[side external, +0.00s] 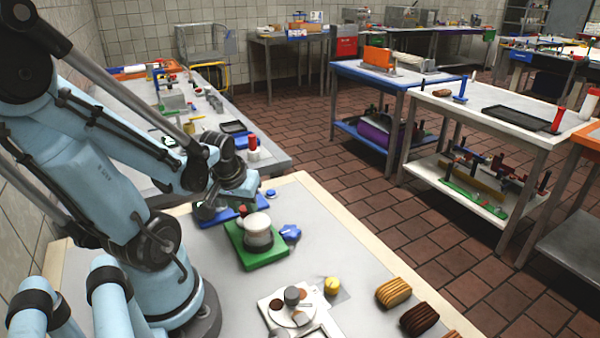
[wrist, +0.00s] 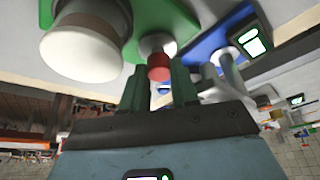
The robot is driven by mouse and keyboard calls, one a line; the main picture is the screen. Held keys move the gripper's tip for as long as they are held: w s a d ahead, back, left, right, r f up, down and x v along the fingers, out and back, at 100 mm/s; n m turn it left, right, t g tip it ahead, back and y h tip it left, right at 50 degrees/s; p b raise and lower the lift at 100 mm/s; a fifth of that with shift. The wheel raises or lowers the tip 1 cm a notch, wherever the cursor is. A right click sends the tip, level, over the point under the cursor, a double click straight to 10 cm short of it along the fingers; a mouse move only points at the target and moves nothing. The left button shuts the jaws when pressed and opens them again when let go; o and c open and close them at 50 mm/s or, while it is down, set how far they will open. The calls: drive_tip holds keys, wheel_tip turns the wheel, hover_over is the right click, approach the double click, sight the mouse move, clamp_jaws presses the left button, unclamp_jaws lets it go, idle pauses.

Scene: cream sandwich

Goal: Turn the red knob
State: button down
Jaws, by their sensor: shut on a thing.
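The red knob (wrist: 158,67) shows in the wrist view on a short pale stem at the edge of a green base (wrist: 165,18). My gripper (wrist: 159,88) has its two dark green fingers on either side of the knob and is shut on it.
A blue base (wrist: 213,40) with a pale knob and a small lit display (wrist: 252,42) sits close beside my gripper. A blue knob (side external: 290,232) is right of the green base. A yellow knob (side external: 332,285) and striped brown pieces (side external: 393,292) lie nearer the front. The table between is clear.

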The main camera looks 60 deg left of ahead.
drive_tip(key=c, duration=0.9)
unclamp_jaws()
drive_tip(key=shift+o, duration=0.2)
drive_tip(key=n+g, duration=0.1)
drive_tip(key=n, duration=0.2)
drive_tip(key=n+g+y, duration=0.1)
drive_tip(key=n, duration=0.1)
drive_tip(key=shift+d+n, duration=0.1)
drive_tip(key=shift+n, duration=0.3)
drive_tip(key=n, duration=0.1)
drive_tip(key=n+g, duration=0.1)
drive_tip(key=n, duration=0.1)
drive_tip(key=n+g, duration=0.1)
drive_tip(key=n, duration=0.1)
drive_tip(key=shift+w, duration=0.25)
drive_tip(key=v, duration=1.2)
